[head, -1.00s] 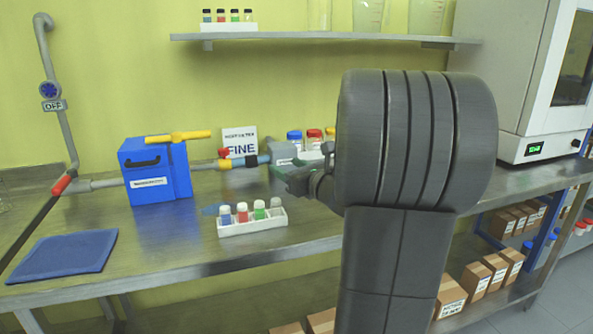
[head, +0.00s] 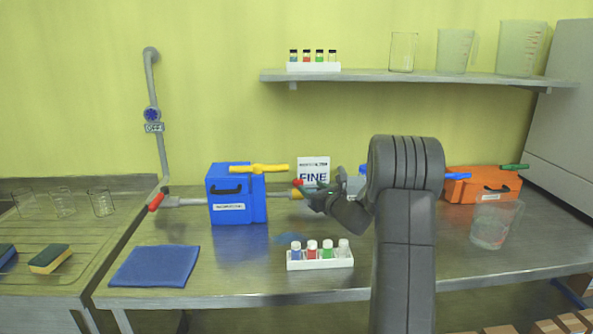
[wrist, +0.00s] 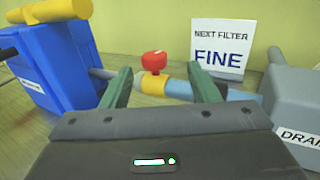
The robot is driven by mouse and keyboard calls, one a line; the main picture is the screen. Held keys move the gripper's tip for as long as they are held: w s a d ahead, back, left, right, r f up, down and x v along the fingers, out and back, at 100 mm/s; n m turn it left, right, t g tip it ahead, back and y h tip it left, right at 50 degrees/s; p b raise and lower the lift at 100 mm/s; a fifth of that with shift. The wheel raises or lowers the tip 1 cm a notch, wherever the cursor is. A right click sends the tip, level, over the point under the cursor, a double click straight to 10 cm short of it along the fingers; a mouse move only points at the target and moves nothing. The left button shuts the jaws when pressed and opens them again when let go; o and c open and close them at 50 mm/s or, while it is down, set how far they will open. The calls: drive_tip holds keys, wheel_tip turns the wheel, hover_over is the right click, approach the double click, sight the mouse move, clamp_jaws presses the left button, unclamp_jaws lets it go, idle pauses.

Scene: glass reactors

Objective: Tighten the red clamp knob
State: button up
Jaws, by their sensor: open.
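The red clamp knob (wrist: 154,61) stands upright on a tan coupling (wrist: 154,84) in the pipe between the blue box (wrist: 45,60) and a blue pipe piece (wrist: 180,89). In the head view the knob (head: 298,182) shows just left of my gripper (head: 309,191). In the wrist view my gripper (wrist: 162,84) is open, with its two green fingers apart and nothing between them. The knob appears beyond the fingertips, between them in the picture and apart from both. In the head view my arm hides part of the pipe's right side.
A yellow handle (head: 258,168) sits on top of the blue box. A "FINE" sign (head: 313,170) stands behind the pipe. A white rack (head: 320,260) of small vials stands in front. A grey "DRAIN" block (wrist: 290,100) is at the right. The blue mat (head: 155,267) lies front left.

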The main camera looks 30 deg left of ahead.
sight(296, 180)
drive_tip(key=shift+s+a+f+p+x, duration=0.15)
drive_tip(key=shift+p+x, duration=0.25)
drive_tip(key=shift+x, duration=1.25)
drive_tip(key=shift+s+f+p+x, duration=0.15)
drive_tip(key=shift+p+x, duration=0.25)
drive_tip(key=shift+x, duration=1.25)
drive_tip(key=shift+s+a+f+p+x, duration=0.1)
drive_tip(key=shift+f+p+x, duration=0.25)
drive_tip(key=shift+x, duration=1.25)
drive_tip(key=shift+r, duration=0.1)
drive_tip(key=c, duration=1)
